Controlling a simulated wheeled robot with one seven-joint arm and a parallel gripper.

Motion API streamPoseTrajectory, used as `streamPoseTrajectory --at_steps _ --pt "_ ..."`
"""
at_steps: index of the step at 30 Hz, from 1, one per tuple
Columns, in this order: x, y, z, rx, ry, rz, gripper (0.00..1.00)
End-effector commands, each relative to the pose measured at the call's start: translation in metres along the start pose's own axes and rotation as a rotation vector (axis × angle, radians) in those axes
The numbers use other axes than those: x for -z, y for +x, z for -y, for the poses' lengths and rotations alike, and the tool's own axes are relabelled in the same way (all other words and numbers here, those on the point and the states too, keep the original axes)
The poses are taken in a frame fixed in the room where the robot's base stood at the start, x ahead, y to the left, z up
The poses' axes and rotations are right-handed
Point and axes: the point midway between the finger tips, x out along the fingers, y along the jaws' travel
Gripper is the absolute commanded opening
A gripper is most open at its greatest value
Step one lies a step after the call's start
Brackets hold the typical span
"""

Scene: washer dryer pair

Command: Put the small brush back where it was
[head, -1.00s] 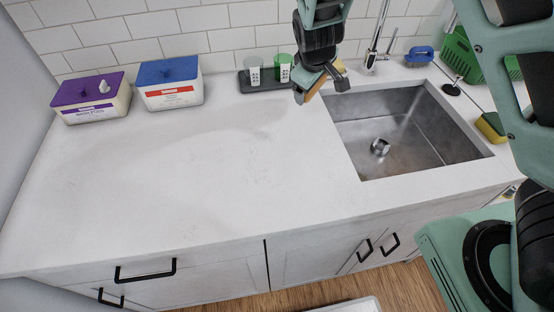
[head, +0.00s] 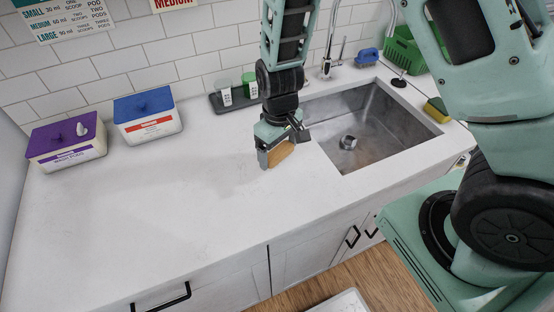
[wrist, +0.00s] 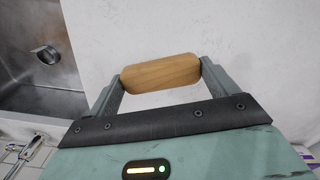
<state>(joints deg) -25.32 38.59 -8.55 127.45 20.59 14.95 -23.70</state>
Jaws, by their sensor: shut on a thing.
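My gripper (head: 274,160) is shut on a rounded wooden block, which looks like the small brush (head: 282,154). No bristles show. The brush also shows in the wrist view (wrist: 160,73), lying crosswise between my two fingers. My gripper points down over the white counter (head: 200,205), just left of the sink. I cannot tell whether the brush touches the counter. A dark tray (head: 219,107) with a white cup (head: 226,94) and a green cup (head: 249,85) stands behind my gripper, against the tiled wall.
The sink (head: 385,135) is right of my gripper, with a faucet (head: 327,65) behind it. A purple-lidded box (head: 66,150) and a blue-lidded box (head: 147,117) stand at back left. A blue brush-like item (head: 368,56), green basket (head: 403,50) and sponge (head: 437,109) lie beyond the sink.

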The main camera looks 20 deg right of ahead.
Motion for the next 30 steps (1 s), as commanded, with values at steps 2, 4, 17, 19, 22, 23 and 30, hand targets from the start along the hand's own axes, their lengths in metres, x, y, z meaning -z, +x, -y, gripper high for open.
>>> streamPoseTrajectory --at_steps 2,4,17,19,22,23,30 --pt "0.0 0.005 -0.001 0.0 0.0 -0.001 0.64" --pt "0.0 0.011 0.0 0.0 0.0 0.001 0.64" --pt "0.001 0.047 0.0 -0.001 -0.001 -0.003 0.64" --pt "0.001 0.047 0.0 -0.001 -0.001 -0.003 0.64" --pt "0.001 0.047 0.0 -0.001 -0.001 -0.003 0.64" --pt "0.001 0.048 0.0 -0.001 -0.001 -0.002 0.64" --pt "0.001 0.049 0.0 -0.001 -0.001 -0.003 1.0"
